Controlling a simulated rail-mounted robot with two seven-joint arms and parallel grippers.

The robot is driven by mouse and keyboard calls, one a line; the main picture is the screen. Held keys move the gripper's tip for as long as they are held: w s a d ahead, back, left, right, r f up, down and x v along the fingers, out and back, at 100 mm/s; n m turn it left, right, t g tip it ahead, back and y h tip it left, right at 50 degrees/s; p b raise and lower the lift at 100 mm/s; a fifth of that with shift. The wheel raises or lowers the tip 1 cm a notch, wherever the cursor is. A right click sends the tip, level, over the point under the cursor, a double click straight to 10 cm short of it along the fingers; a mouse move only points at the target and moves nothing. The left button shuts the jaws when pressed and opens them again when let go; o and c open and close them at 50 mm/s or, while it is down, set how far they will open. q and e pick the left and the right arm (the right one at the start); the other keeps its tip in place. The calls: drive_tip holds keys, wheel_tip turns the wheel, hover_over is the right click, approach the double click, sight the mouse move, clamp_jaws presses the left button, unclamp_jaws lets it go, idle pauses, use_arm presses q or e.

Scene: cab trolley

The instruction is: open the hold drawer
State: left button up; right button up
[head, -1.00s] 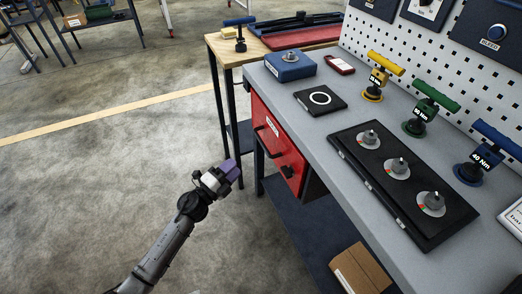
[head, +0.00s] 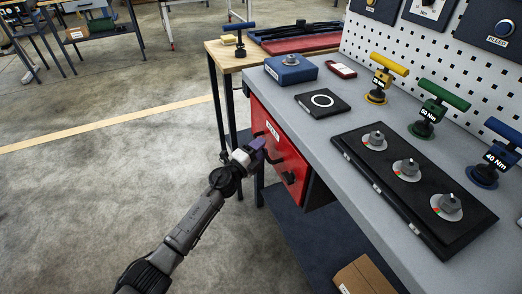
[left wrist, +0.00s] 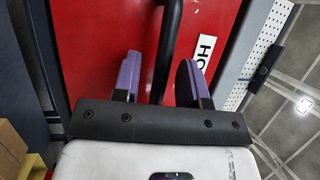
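The red drawer front (head: 292,160) hangs under the grey workbench top and looks shut. A white label (head: 272,129), partly cut off in the left wrist view and reading "HO", marks it as the hold drawer. My left gripper (head: 257,148) is at the drawer front, by the black bar handle, which it partly hides in the head view. In the left wrist view the purple fingers (left wrist: 160,78) are apart, one on each side of the black handle (left wrist: 168,40). A gap shows at the left finger; contact at the right one is unclear. My right gripper is not in view.
The workbench top (head: 335,130) carries a black dial panel (head: 385,205) and several T-handled tools. A cardboard box (head: 365,276) lies on the lower shelf. The floor at left is clear.

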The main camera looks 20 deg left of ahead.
use_arm(q)
drive_tip(key=shift+w+d+r, duration=0.1)
drive_tip(key=shift+w, duration=0.1)
clamp_jaws()
idle(0.4)
